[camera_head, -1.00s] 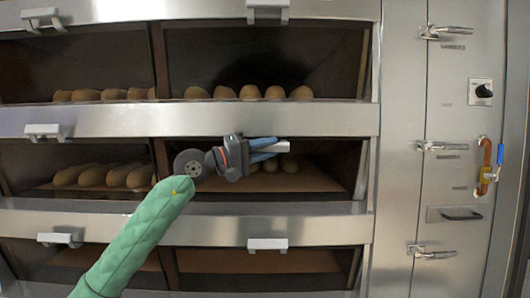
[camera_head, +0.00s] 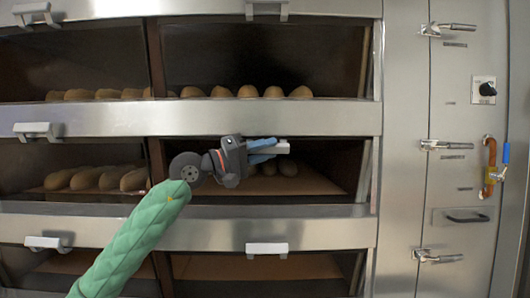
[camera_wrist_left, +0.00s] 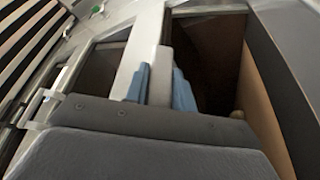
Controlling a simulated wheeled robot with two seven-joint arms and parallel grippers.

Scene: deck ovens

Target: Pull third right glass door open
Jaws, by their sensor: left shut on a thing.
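The third right glass door (camera_head: 325,170) is in the right column of the oven front, in the middle visible row. Its pale bar handle (camera_head: 282,147) sticks out from between the blue fingers of my left gripper (camera_head: 263,150). The gripper is shut on this handle. In the left wrist view the handle (camera_wrist_left: 147,35) runs between the two blue fingers (camera_wrist_left: 160,88). The gripper and arm hide part of the door, and I cannot tell how far it stands open. My right gripper is not in view.
Other right doors have handles above (camera_head: 266,9) and below (camera_head: 267,248). A left-column handle (camera_head: 37,131) stands beside this row. Loaves (camera_head: 248,91) lie in the row above. At the right are a steel panel with lever latches (camera_head: 445,145) and a pipe with a blue valve (camera_head: 504,155).

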